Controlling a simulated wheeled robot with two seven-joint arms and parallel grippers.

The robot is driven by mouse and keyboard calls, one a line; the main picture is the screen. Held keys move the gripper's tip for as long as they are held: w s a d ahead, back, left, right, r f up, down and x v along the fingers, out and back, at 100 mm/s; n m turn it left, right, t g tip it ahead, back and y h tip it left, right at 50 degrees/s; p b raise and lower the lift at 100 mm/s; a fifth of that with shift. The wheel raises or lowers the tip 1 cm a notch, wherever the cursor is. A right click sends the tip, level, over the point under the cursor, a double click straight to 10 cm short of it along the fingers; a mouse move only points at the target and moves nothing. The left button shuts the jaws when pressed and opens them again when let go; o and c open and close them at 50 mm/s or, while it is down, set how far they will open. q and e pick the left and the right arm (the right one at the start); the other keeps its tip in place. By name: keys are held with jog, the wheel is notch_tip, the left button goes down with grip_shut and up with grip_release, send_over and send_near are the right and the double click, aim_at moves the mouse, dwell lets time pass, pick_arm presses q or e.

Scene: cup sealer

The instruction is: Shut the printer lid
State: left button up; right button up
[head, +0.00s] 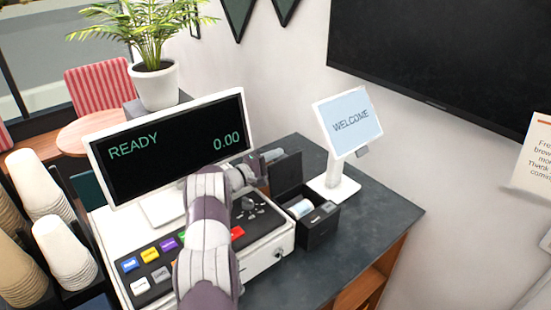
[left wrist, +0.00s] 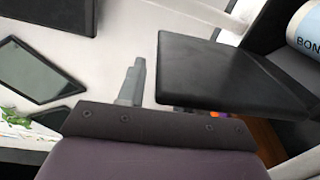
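The receipt printer (head: 318,226) is a small black box on the dark counter, with a white paper roll (head: 300,208) inside. Its black lid (head: 286,174) stands open, roughly upright. My left gripper (head: 272,156) is beside the lid, on its left, near the upper part. In the left wrist view the lid (left wrist: 220,75) is a dark panel to the right of one grey finger (left wrist: 133,82); the roll (left wrist: 307,25) shows at top right. The other finger cannot be made out, and contact with the lid is unclear. My right gripper is not in view.
The cash register (head: 262,255) with coloured keys stands left of the printer, under a READY display (head: 170,145). A white WELCOME screen (head: 347,122) stands behind the printer on the right. Counter right of the printer is clear (head: 372,225). Stacked cups (head: 62,250) stand at left.

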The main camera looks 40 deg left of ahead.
pick_arm(q)
grip_shut()
jog(key=shift+s+d+r+m, duration=0.15)
jog(key=shift+d+m, duration=0.3)
jog(key=shift+m, duration=0.05)
jog(key=shift+s+d+r, duration=0.15)
jog(key=shift+d, duration=0.35)
jog(key=shift+s+d, duration=0.1)
jog(key=shift+d, duration=0.3)
jog(key=shift+a, duration=0.1)
